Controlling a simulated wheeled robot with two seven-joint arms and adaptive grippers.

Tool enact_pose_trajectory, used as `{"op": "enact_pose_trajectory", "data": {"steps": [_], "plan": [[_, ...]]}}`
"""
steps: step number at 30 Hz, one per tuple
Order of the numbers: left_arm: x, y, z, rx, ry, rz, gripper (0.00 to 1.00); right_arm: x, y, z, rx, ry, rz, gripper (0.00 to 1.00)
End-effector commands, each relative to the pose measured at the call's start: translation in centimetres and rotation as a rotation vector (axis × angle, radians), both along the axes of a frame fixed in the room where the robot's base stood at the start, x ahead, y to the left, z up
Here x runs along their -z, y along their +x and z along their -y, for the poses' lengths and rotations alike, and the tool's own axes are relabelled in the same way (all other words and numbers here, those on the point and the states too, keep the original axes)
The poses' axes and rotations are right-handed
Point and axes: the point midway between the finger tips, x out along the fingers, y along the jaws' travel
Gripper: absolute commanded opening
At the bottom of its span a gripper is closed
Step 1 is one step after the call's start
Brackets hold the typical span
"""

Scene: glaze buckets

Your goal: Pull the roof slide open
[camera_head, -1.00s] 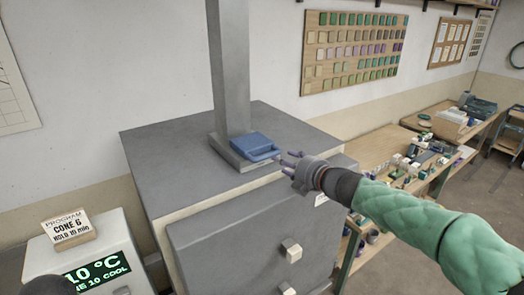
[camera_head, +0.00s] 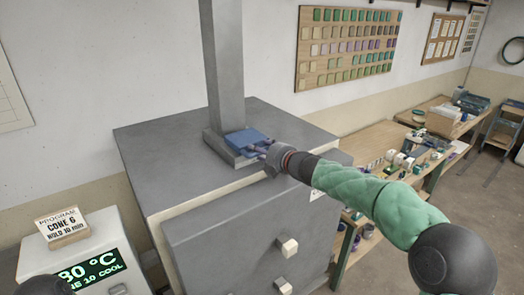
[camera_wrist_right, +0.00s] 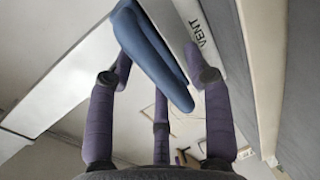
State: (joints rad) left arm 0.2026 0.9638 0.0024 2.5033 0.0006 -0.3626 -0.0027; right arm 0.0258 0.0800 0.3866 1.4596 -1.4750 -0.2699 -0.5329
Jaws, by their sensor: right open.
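The roof slide (camera_head: 243,138) is a flat blue plate at the foot of the grey flue on top of the kiln. Its blue handle (camera_wrist_right: 155,52) shows large in the right wrist view. My right gripper (camera_head: 258,150) is at the slide's front right edge, partly covering the handle. In the wrist view its purple fingers (camera_wrist_right: 160,72) are spread open on both sides of the handle, with a third finger below. I cannot tell whether any finger touches it.
The grey kiln top (camera_head: 165,135) is otherwise clear around the flue (camera_head: 225,70). The kiln front has pale knobs (camera_head: 288,246). A control box (camera_head: 80,265) with a green display stands at lower left. A cluttered workbench (camera_head: 375,135) lies to the right.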

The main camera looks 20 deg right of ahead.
Motion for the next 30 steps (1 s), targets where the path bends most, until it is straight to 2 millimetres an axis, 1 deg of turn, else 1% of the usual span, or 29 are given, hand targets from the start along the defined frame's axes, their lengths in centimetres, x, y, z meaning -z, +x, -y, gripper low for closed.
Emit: {"op": "enact_pose_trajectory", "data": {"steps": [2,3,5,6,7,8,14,17,24,27,30], "plan": [[0.0,0.0,0.0,0.0,0.0,0.0,0.0,0.0,0.0,0.0,0.0,0.0,0.0,0.51],[0.0,0.0,0.0,0.0,0.0,0.0,0.0,0.0,0.0,0.0,0.0,0.0,0.0,0.4],[0.0,0.0,0.0,0.0,0.0,0.0,0.0,0.0,0.0,0.0,0.0,0.0,0.0,0.23],[0.0,0.0,0.0,0.0,0.0,0.0,0.0,0.0,0.0,0.0,0.0,0.0,0.0,0.12],[0.0,0.0,0.0,0.0,0.0,0.0,0.0,0.0,0.0,0.0,0.0,0.0,0.0,0.03],[0.0,0.0,0.0,0.0,0.0,0.0,0.0,0.0,0.0,0.0,0.0,0.0,0.0,0.0],[0.0,0.0,0.0,0.0,0.0,0.0,0.0,0.0,-0.2,0.1,0.0,0.0,0.0,0.0],[0.1,0.0,0.0,0.0,0.0,0.0,0.0,0.0,-1.2,0.5,0.001,0.0,0.0,0.0],[0.2,0.0,0.0,0.0,0.0,0.0,0.0,0.1,-4.5,1.7,0.001,-0.001,-0.002,0.0],[0.2,0.0,0.0,0.0,0.0,0.0,0.0,0.1,-5.2,1.9,0.0,0.0,-0.002,0.0],[0.2,0.0,0.0,0.0,0.0,0.0,0.0,0.1,-5.4,2.0,-0.001,0.001,-0.001,0.0]]}}
